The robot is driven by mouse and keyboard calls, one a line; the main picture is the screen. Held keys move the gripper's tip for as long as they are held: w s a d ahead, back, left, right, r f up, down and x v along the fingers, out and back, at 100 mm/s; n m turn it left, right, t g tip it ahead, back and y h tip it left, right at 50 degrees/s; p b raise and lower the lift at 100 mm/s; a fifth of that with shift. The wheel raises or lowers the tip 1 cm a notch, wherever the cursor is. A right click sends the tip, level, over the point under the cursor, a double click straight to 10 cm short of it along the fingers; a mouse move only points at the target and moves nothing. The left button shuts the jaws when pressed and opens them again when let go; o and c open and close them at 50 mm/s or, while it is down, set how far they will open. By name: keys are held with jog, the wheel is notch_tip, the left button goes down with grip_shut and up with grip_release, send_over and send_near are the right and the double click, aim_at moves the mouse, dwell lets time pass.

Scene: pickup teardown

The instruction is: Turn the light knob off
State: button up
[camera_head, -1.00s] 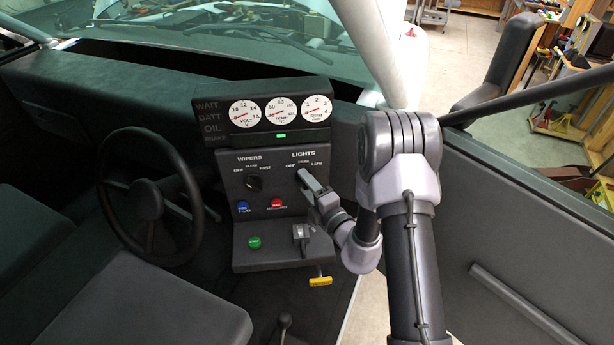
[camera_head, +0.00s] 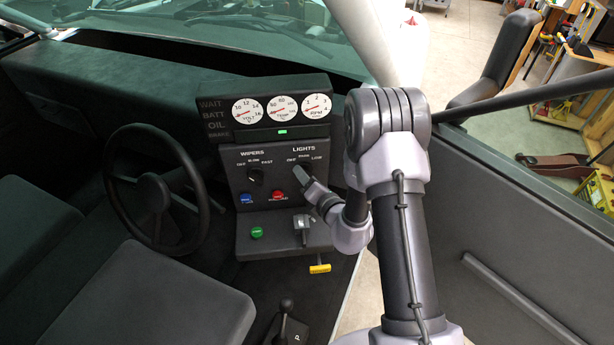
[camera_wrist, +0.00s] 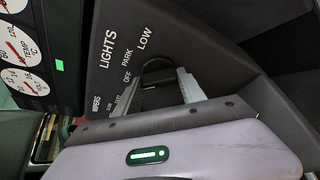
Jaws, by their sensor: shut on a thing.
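The light knob (camera_wrist: 157,76) is dark and sits under the LIGHTS label with OFF, PARK and LOW marks on the dark panel (camera_head: 265,162). My gripper (camera_wrist: 158,86) has its two grey fingers on either side of the knob and is shut on it. In the head view my gripper (camera_head: 302,178) reaches the panel's right side below the LIGHTS label and hides the knob there. The knob's pointer direction cannot be read clearly.
The wiper knob (camera_head: 256,178) is to the left, above a blue button (camera_head: 246,198) and a red button (camera_head: 278,196). A green button (camera_head: 257,232), a grey lever (camera_head: 302,226) and a yellow handle (camera_head: 319,268) are lower. The steering wheel (camera_head: 190,165) is left.

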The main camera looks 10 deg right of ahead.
dwell(0.4)
jog(key=o, duration=1.4)
jog(key=shift+c, duration=0.2)
